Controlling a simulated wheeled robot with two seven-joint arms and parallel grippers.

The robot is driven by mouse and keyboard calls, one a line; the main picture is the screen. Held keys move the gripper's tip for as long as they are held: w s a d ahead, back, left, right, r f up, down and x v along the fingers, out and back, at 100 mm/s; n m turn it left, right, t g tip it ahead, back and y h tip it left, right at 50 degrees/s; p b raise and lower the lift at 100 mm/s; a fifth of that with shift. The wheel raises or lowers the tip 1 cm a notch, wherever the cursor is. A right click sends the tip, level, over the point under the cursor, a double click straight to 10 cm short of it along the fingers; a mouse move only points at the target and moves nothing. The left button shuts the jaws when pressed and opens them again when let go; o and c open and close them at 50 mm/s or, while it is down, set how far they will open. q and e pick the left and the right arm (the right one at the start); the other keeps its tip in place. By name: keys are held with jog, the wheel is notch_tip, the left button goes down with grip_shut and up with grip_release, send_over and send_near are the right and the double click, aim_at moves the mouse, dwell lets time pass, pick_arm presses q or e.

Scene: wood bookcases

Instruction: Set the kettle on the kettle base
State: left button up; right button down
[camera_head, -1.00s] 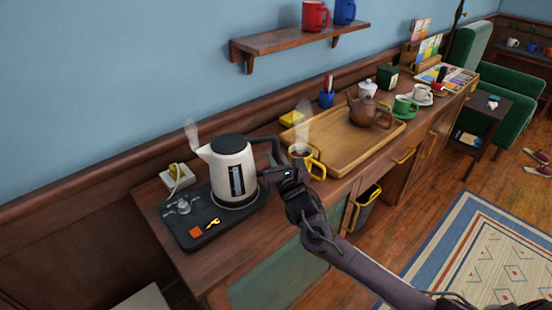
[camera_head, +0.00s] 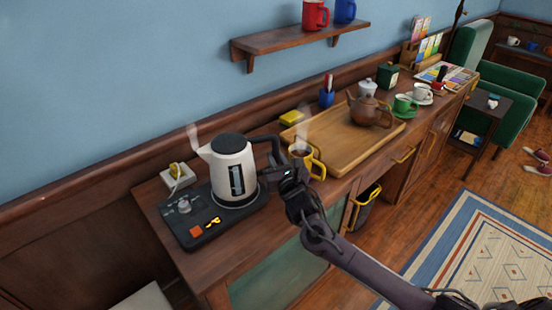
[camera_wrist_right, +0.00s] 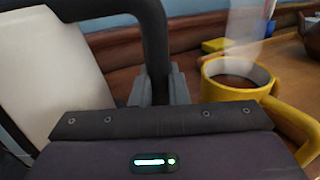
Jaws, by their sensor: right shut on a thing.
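The kettle (camera_head: 231,172), cream with a black lid and black handle, stands upright at the right part of the black kettle base (camera_head: 197,228). Steam rises at its spout. In the head view its bottom appears to rest on the base; I cannot tell whether it is fully seated. My right gripper (camera_head: 276,174) is shut on the kettle's handle, at the kettle's right side. The right wrist view shows the black handle (camera_wrist_right: 155,45) between the fingers, with the cream kettle body (camera_wrist_right: 45,70) at left. My left gripper is not in view.
A yellow mug (camera_head: 307,160) of steaming dark drink stands close right of my gripper; it also shows in the wrist view (camera_wrist_right: 235,92). A wooden tray (camera_head: 340,147) with a brown teapot (camera_head: 369,110) lies beyond. A socket with a yellow plug (camera_head: 178,176) is behind the base.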

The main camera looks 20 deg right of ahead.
jog(key=shift+f+b, duration=0.35)
jog(key=shift+f, duration=0.05)
jog(key=c, duration=1.7)
grip_release()
jog(key=shift+f, duration=0.2)
jog(key=shift+s+r+p, duration=0.1)
jog(key=shift+s+p, duration=0.55)
jog(key=shift+s+a+p, duration=0.15)
jog(key=shift+s+p, duration=1.45)
jog(key=shift+s, duration=0.85)
jog(key=shift+s+a+p, duration=0.15)
jog(key=shift+s+p, duration=1.4)
jog(key=shift+s, duration=0.9)
